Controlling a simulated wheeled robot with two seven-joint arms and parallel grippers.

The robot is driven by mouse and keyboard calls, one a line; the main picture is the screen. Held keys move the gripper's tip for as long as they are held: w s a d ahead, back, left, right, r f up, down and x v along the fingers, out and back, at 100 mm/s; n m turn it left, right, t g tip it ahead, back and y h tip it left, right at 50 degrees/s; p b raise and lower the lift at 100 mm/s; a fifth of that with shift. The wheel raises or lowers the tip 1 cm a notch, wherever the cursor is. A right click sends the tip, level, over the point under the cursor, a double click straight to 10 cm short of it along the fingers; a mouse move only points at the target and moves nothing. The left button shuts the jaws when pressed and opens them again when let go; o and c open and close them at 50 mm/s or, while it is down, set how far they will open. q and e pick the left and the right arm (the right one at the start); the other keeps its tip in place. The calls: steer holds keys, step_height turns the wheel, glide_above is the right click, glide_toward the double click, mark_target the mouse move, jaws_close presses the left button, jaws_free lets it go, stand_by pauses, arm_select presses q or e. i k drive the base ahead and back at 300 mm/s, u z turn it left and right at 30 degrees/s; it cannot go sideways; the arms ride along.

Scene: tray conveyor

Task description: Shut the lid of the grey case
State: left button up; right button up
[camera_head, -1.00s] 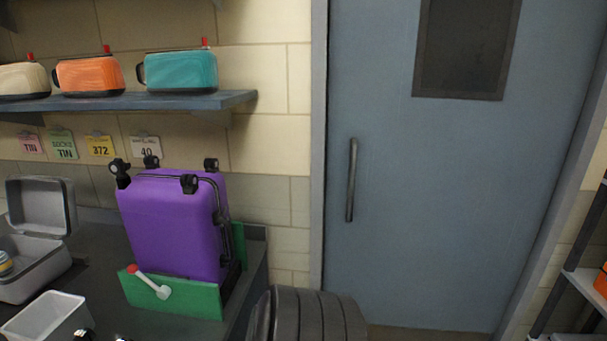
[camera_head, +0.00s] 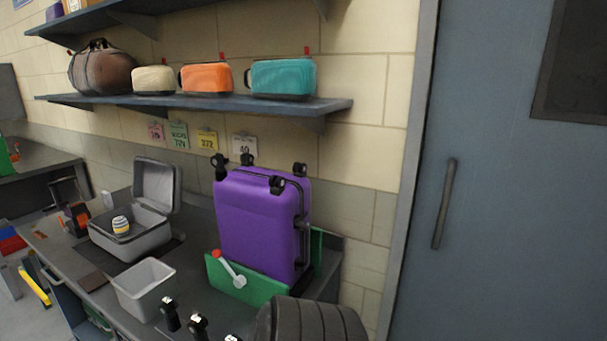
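The grey case (camera_head: 128,240) stands on the dark bench at the left, on a dark mat. Its lid (camera_head: 156,184) is open and stands up at the back, leaning slightly rearward. A small striped rounded object (camera_head: 121,226) sits inside the case, in the open base. Nothing visible lies across the case's rim. Neither of my grippers shows in this view.
A light grey bin (camera_head: 144,290) stands in front of the case. A purple suitcase (camera_head: 258,222) stands in a green holder (camera_head: 255,291) to the right. Small black things with white tops (camera_head: 170,314) are at the bottom. A shelf (camera_head: 190,103) with bags hangs above.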

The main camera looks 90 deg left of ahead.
mark_target(157, 185)
steer(key=u, duration=1)
steer(key=i, duration=1.6)
steer(key=u, duration=3.4)
